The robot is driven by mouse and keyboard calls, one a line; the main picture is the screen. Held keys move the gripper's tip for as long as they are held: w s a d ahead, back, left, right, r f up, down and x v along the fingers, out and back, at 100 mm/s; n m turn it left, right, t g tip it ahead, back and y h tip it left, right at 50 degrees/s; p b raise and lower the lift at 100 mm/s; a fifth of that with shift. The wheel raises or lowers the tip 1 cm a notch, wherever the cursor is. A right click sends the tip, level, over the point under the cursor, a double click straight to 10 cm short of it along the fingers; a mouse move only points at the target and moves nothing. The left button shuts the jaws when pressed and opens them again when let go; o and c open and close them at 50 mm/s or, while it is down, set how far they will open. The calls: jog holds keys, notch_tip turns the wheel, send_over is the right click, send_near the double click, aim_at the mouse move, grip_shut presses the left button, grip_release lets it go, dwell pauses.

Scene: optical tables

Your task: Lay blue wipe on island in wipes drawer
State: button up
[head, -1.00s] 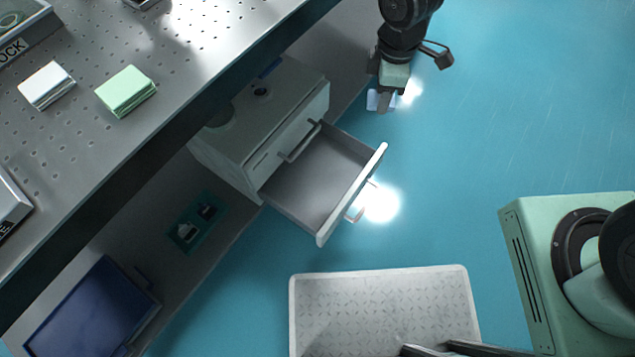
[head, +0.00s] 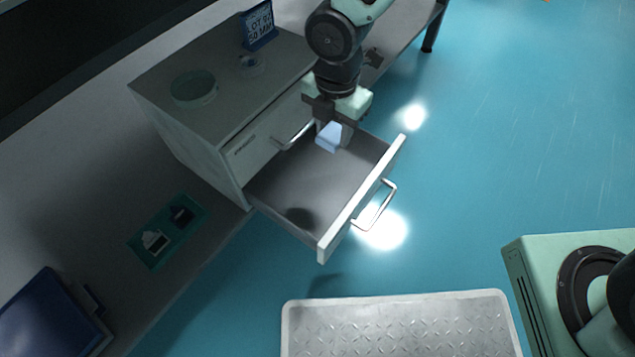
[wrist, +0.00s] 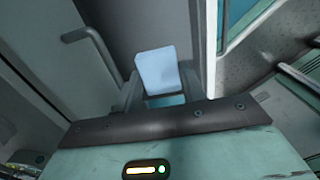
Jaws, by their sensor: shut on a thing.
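The blue wipe (head: 330,136) is a small pale-blue folded piece held in my gripper (head: 334,130). In the wrist view the wipe (wrist: 157,70) sits between the two fingers (wrist: 158,96), which are shut on it. The open drawer (head: 365,210) has a grey, bare-looking floor and a white front with a bar handle. In the head view my gripper and the wipe appear over the drawer's far end, near the cabinet. How high the wipe is above the drawer floor is hard to tell.
The drawer cabinet (head: 228,75) carries a round green dish (head: 193,88) and a blue sign (head: 258,25) on top. A closed upper drawer has a handle (head: 292,136). A green mat (head: 168,232) with small items lies left. A metal-textured platform (head: 400,325) stands in front.

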aim_at(329, 186)
notch_tip(329, 186, down, 18)
jog(key=b, duration=0.9)
jog(key=shift+f, duration=0.2)
jog(key=o, duration=0.9)
jog(key=shift+r, duration=0.15)
